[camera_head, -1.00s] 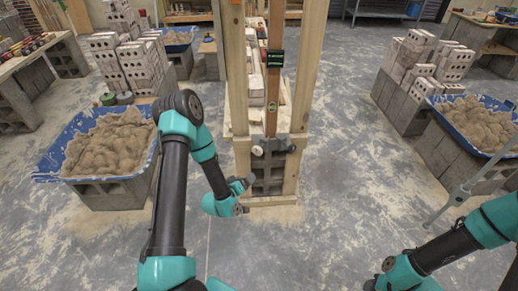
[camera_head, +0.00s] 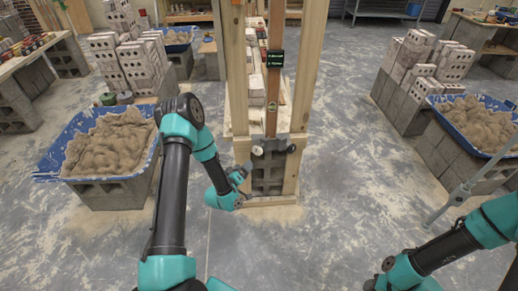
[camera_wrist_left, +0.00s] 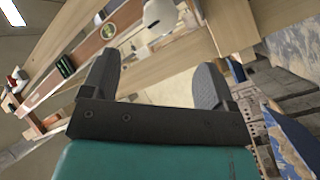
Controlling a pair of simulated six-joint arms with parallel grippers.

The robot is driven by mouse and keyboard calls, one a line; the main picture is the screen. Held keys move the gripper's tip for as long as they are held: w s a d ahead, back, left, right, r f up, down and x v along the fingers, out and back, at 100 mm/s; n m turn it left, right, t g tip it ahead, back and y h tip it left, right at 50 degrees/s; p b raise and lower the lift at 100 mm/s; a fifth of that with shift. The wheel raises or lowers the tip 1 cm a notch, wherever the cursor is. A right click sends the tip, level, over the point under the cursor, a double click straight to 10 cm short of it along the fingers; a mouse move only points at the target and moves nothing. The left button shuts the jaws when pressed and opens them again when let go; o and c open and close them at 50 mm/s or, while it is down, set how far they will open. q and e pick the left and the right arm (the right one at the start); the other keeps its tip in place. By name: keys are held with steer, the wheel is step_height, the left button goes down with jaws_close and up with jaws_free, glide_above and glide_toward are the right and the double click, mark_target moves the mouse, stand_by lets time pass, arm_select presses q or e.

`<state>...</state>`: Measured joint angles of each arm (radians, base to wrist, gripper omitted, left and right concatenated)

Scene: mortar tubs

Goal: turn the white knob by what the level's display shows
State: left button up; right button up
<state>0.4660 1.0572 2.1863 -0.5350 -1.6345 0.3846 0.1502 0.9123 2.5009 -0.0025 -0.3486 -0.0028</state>
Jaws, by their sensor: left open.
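Upright timber posts (camera_head: 303,85) flank the level. Blue tubs of mortar stand at left (camera_head: 52,160) and right (camera_head: 470,98) on blocks. Bricks (camera_head: 120,60) are stacked behind. The floor around the frame is clear.

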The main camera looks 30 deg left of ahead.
mark_target(257, 152)
arm_select(q)
steer(key=w, duration=0.9)
steer(key=w+d, duration=0.1)
steer(key=w, duration=0.4)
steer(key=shift+c, duration=0.3)
steer(key=c, duration=0.9)
steer(key=shift+o, duration=0.2)
steer(key=shift+m, duration=0.4)
steer(key=m, duration=0.7)
steer(key=shift+d+m, duration=0.1)
steer(key=shift+m, duration=0.3)
steer(key=m, duration=0.8)
steer(key=shift+s+d, duration=0.1)
